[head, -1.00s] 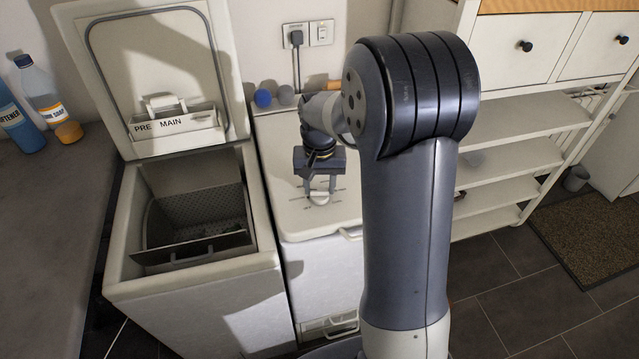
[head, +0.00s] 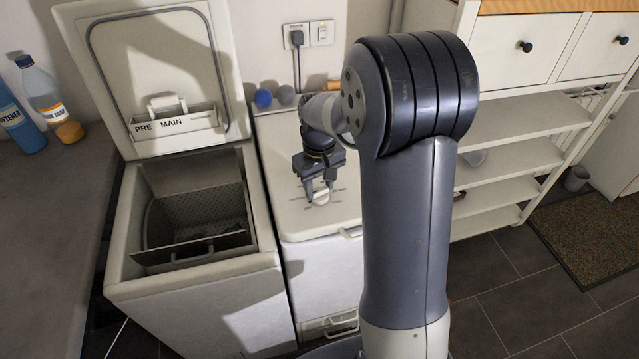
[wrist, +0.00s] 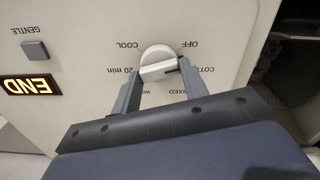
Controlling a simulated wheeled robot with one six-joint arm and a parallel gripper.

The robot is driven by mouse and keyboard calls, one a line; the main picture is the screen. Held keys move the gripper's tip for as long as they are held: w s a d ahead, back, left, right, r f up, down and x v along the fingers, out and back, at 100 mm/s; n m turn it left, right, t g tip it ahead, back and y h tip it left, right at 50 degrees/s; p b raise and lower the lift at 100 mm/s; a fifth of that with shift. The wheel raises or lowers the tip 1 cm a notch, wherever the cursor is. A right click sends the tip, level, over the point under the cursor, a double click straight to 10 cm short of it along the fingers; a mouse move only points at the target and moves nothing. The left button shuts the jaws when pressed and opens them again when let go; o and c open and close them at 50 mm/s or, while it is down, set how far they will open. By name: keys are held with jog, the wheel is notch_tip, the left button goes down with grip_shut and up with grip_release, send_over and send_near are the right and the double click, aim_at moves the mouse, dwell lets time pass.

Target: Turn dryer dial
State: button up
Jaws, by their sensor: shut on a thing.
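The dryer dial is a round white knob (wrist: 158,62) with a raised grip bar, on the dryer's top panel. Labels OFF, COOL, 20 min and others ring it; some are partly hidden by my fingers. In the wrist view my gripper (wrist: 157,76) has one finger on each side of the bar and is shut on it. The head view shows my gripper (head: 319,196) reaching down onto the dial (head: 321,197) on the closed dryer top (head: 290,215). The bar lies slightly tilted in the wrist view.
The dryer panel has a GENTLE button (wrist: 35,50) and a lit END display (wrist: 30,86). To the left the washer (head: 190,280) stands with its lid (head: 150,70) up and its drum open. Bottles (head: 42,90) stand on the far-left counter. White shelves (head: 510,160) stand at right.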

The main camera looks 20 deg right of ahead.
aim_at(319, 190)
jog(key=shift+n, duration=1.9)
jog(key=o, duration=1)
notch_tip(319, 190, up, 11)
jog(key=shift+f, duration=0.1)
